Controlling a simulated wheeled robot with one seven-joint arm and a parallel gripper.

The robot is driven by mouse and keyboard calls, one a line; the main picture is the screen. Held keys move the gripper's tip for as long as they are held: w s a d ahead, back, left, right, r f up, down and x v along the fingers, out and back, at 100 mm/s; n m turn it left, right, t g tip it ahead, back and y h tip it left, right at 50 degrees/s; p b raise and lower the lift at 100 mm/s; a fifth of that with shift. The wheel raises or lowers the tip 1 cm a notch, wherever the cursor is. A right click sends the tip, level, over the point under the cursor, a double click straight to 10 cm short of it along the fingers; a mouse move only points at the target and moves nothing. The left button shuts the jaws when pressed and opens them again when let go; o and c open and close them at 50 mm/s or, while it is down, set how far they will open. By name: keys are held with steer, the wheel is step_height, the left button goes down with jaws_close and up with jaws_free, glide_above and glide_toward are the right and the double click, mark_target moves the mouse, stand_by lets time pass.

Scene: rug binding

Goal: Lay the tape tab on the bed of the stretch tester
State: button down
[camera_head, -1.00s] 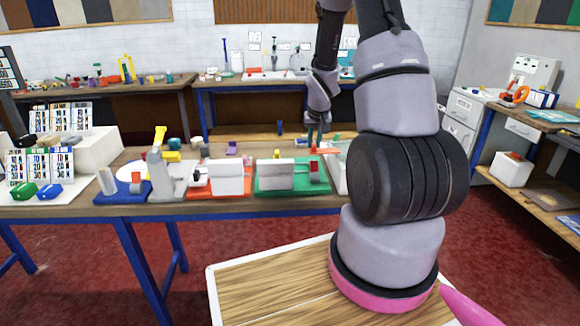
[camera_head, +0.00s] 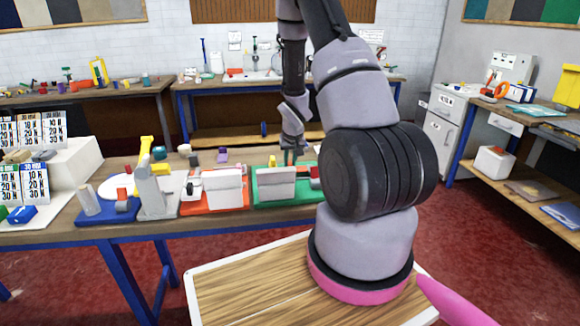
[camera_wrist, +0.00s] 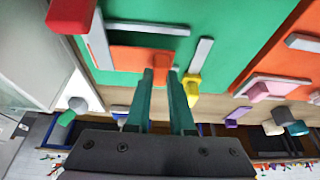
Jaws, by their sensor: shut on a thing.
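My gripper (camera_wrist: 160,75) is shut on a flat orange piece, which I take as the tape tab (camera_wrist: 130,59). The tab shows at the fingertips in the wrist view, over a green base (camera_wrist: 225,25). In the head view my gripper (camera_head: 289,157) is just behind and above the green-based bench device (camera_head: 262,196). This device carries a pale upright block (camera_head: 276,183) and a red part (camera_head: 314,174). I take it as the stretch tester, but no label confirms this. I cannot tell whether the tab touches the green base.
An orange-based device (camera_head: 200,209) stands left of the green one. A grey device with a yellow lever (camera_head: 147,150) and a blue-based fixture (camera_head: 100,217) are further left. Small coloured pieces lie behind these. Card racks (camera_head: 35,183) stand at the bench's left end.

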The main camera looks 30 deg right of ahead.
steer(key=shift+f, duration=0.9)
steer(key=shift+f, duration=0.15)
steer(key=c, duration=0.8)
jaws_free()
steer(key=s+a+r, duration=0.2)
steer(key=s+r, duration=0.2)
steer(key=r, duration=0.6)
steer(key=s+a+r+m+t, duration=0.1)
steer(key=s+a+r, duration=0.15)
steer(key=r, duration=0.75)
steer(key=s+a+r, duration=0.2)
steer(key=s+r, duration=0.2)
steer(key=r, duration=0.6)
steer(key=s+a+r+y, duration=0.1)
steer(key=s+a+r, duration=0.2)
steer(key=s+r, duration=0.1)
steer(key=s+a+r+t+y, duration=0.1)
steer(key=s+a+r, duration=0.2)
steer(key=s, duration=0.4)
steer(key=s+a+r+y, duration=0.1)
steer(key=s+a+r, duration=0.2)
steer(key=s+r, duration=0.2)
steer(key=shift+s+r+t, duration=0.2)
steer(key=shift+s+t, duration=0.1)
steer(key=shift+t, duration=0.1)
